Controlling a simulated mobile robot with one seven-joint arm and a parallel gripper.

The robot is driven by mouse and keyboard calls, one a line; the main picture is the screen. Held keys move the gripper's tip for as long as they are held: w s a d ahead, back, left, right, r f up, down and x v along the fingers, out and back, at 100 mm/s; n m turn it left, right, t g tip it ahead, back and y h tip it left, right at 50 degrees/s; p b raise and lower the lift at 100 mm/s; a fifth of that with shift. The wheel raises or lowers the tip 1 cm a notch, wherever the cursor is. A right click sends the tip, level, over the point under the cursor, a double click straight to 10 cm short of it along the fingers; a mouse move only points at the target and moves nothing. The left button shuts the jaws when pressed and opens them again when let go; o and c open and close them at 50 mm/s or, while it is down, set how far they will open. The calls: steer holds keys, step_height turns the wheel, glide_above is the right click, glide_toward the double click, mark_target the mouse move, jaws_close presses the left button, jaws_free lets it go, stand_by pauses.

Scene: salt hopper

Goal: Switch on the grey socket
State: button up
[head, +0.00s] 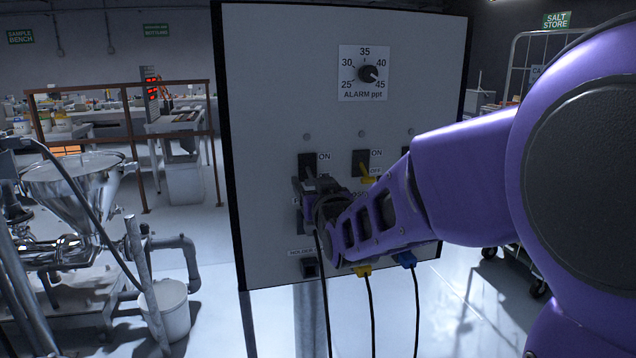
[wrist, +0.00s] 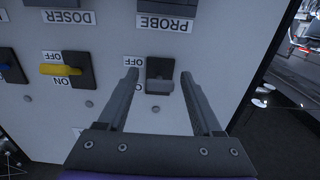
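The grey switch is the left one on the white panel (head: 270,80). Its dark housing (head: 307,160) has an ON label at its upper right in the head view. In the wrist view, which is upside down, the grey lever (wrist: 159,87) shows on the housing's lower side, away from the OFF label; its exact position is hard to judge. A PROBE label (wrist: 166,23) sits beyond it. My gripper (wrist: 160,77) is open, its fingers on either side of the lever with gaps. In the head view my gripper (head: 312,187) covers the panel just below the switch.
A yellow-levered switch (head: 367,170) sits to the right, by its OFF label. An alarm dial (head: 368,73) is above. A yellow plug (head: 363,271) and blue plug (head: 407,259) hang below with cables; a black cable (head: 325,290) runs down beside my gripper. A steel hopper (head: 75,185) stands left.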

mark_target(309, 171)
jaws_close()
steer(key=shift+r+p, duration=0.2)
steer(key=shift+p, duration=0.15)
steer(key=r+g+p, duration=0.1)
steer(key=p, duration=0.2)
steer(key=shift+s+r+g, duration=0.1)
steer(key=shift+g, duration=0.2)
steer(key=r+g+h+p, duration=0.1)
steer(key=g+p, duration=0.1)
steer(key=p, duration=0.3)
steer(key=shift+r, duration=0.15)
steer(key=g+p, duration=0.2)
steer(key=shift+r+g+h, duration=0.2)
steer(key=shift+g+h, duration=0.1)
steer(key=shift+h, duration=0.1)
steer(key=shift+w+r+g+h, duration=0.15)
steer(key=shift+g+h, duration=0.05)
steer(key=shift+g, duration=0.45)
steer(key=shift+w+r+g+h, duration=0.1)
steer(key=shift+r+g+h, duration=0.1)
steer(key=shift+g, duration=0.45)
